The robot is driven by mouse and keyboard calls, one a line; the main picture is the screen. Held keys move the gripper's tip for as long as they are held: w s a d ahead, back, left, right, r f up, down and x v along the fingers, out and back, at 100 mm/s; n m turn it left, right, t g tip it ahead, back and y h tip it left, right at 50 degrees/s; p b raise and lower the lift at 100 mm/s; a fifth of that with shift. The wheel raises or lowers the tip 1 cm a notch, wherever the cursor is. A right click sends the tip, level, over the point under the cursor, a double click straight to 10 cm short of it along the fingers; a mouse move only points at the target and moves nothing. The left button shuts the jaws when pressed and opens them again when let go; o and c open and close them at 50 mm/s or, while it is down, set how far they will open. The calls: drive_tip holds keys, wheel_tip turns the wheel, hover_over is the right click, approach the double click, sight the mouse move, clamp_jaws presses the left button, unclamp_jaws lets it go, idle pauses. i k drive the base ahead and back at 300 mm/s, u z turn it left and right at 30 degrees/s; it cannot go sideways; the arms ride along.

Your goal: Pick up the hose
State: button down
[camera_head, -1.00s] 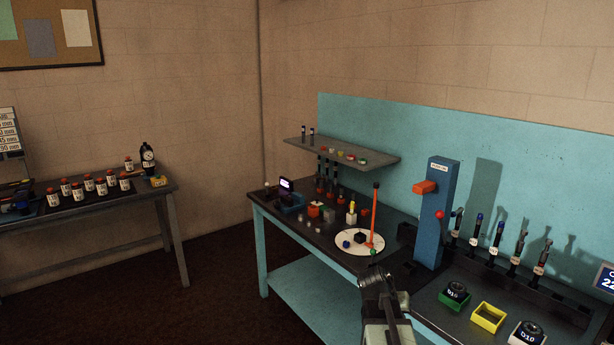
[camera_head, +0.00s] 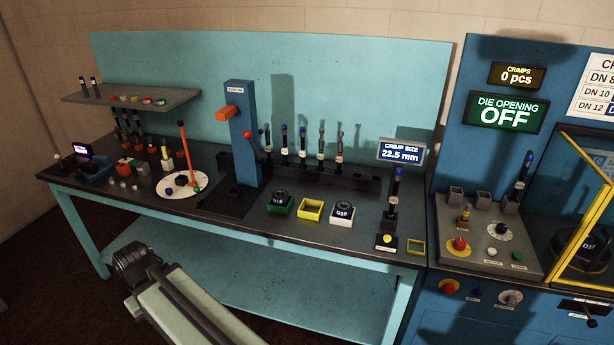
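Several dark hoses stand upright in a black rack (camera_head: 345,181) along the back of the bench, some with blue tops and white labels; one blue-topped hose (camera_head: 285,142) is near the rack's left end. Another labelled, blue-topped hose (camera_head: 396,187) stands alone in a holder at the bench's right end. One more hose (camera_head: 524,170) stands tilted on the blue machine at right. My arm is at the lower left, in front of the bench and well apart from all hoses. My gripper (camera_head: 135,262) is at its dark end; its fingers cannot be made out.
The dark bench (camera_head: 240,222) also carries a blue column (camera_head: 243,140), a white disc with an orange post (camera_head: 185,155), and green, yellow and white boxes. A wall shelf (camera_head: 130,97) hangs at left. The crimping machine (camera_head: 490,190) adjoins at right. Floor shows at lower left.

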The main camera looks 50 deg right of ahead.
sight(393, 201)
drive_tip(key=z, duration=2.05)
drive_tip(key=i, duration=0.1)
drive_tip(key=z, duration=0.25)
